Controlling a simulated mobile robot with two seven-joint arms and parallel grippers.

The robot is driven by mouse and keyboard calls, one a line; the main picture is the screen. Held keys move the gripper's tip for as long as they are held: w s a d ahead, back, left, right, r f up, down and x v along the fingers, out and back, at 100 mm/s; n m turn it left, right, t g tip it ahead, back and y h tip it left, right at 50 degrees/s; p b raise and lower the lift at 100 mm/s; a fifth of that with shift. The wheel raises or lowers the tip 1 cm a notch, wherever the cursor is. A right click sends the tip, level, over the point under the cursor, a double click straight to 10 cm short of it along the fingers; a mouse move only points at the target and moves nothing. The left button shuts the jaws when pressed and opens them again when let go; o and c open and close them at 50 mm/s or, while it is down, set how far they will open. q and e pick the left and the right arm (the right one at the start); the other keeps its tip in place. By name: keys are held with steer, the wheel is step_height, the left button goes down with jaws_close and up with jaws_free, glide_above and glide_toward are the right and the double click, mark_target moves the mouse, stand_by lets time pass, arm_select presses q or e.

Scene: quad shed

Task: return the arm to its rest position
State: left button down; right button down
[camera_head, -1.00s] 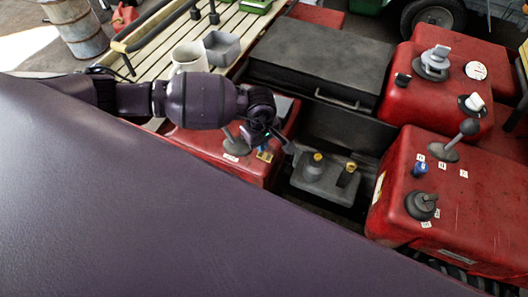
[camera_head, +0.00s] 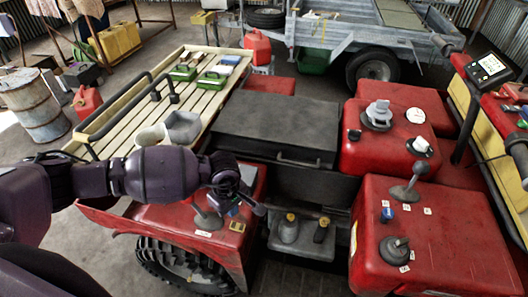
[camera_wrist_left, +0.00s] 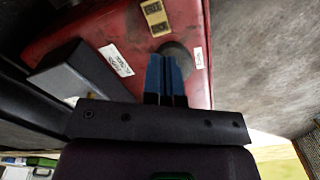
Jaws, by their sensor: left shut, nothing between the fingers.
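My left arm reaches in from the left in the head view, over the left red panel (camera_head: 165,217). Its gripper (camera_head: 257,208) is at the right end of the arm, above the panel's inner edge, and looks empty. In the left wrist view the blue fingertips (camera_wrist_left: 166,76) are together with nothing between them. They point at the red panel (camera_wrist_left: 95,22) near a round dark base (camera_wrist_left: 177,55). Whether they touch it cannot be told. My right gripper is not in view.
A grey-based lever (camera_head: 208,219) stands below the left hand. A white mug (camera_head: 150,136) and grey bin (camera_head: 183,127) sit on the slatted rack (camera_head: 205,98) behind the arm. Battery-like grey box (camera_head: 300,240) lies right of the gripper. Right red panel (camera_head: 450,235) carries knobs.

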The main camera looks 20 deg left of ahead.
arm_select(q)
steer(key=w+d+r+n+t+h, duration=0.2)
steer(key=d+r+n+t+h, duration=0.1)
steer(key=d+r+n+h, duration=0.7)
steer(key=w+d+r+n+t+h, duration=0.35)
steer(key=d+r+n+h, duration=0.25)
steer(key=d+r+n, duration=0.4)
steer(key=w+a+f+n+t+y, duration=0.2)
steer(key=a+n+t+y, duration=0.5)
steer(key=n, duration=1.2)
steer(key=s+a+f+n+t+y, duration=0.2)
steer(key=s+a+f+n+y, duration=0.15)
steer(key=a+f+n, duration=0.5)
steer(key=s+a+f+n+g+y, duration=0.2)
steer(key=s+a+f+n, duration=0.2)
steer(key=s, duration=0.5)
steer(key=s+a+f+n+g+y, duration=0.2)
steer(key=s+a+f+n+y, duration=0.1)
steer(key=s+a+f+n, duration=0.2)
steer(key=s+f+n, duration=0.2)
steer(key=s+f, duration=0.2)
steer(key=shift+s+a+f+y, duration=0.15)
steer(key=shift+s+a+y, duration=0.05)
steer(key=shift+a+y, duration=0.15)
